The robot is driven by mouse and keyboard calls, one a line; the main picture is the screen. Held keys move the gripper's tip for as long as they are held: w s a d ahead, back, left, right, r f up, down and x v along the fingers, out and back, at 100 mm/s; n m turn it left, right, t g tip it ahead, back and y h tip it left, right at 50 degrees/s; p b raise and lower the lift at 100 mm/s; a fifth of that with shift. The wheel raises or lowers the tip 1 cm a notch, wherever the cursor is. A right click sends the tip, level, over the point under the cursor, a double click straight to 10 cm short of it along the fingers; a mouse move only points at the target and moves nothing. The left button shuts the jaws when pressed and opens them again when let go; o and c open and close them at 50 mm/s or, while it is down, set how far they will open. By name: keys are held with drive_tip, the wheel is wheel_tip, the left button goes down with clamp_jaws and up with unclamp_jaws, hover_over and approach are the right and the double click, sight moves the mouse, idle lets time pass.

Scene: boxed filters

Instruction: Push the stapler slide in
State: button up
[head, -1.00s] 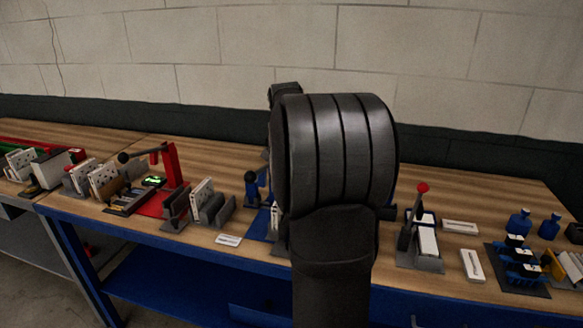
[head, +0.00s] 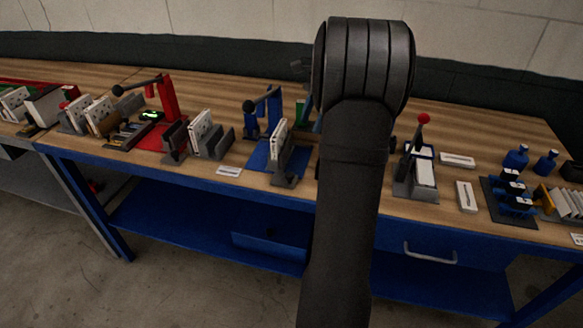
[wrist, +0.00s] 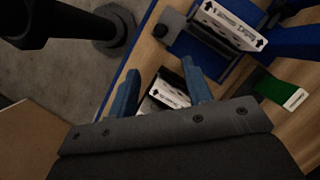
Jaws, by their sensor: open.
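I cannot tell for certain which thing is the stapler or where its slide is. A grey unit with a red-knobbed lever (head: 422,172) stands on the bench right of my arm in the head view, with a white block in it. My gripper (wrist: 160,70) shows in the wrist view as two blue fingers, spread apart. A small dark box with a white printed label (wrist: 168,92) appears between and beyond them; I see no grip on it. In the head view my gripper is hidden behind my own arm.
A blue press (head: 264,115) and a white box in a grey holder (head: 284,155) stand left of my arm. The wrist view shows a white box with arrows (wrist: 230,25) and a green block (wrist: 275,88). A red press (head: 168,100) stands farther left. White cartons (head: 466,196) lie right.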

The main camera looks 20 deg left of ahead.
sight(289, 174)
drive_tip(key=x, duration=1.6)
drive_tip(key=shift+f, duration=0.25)
drive_tip(key=shift+c, duration=0.3)
drive_tip(key=shift+a, duration=0.1)
clamp_jaws()
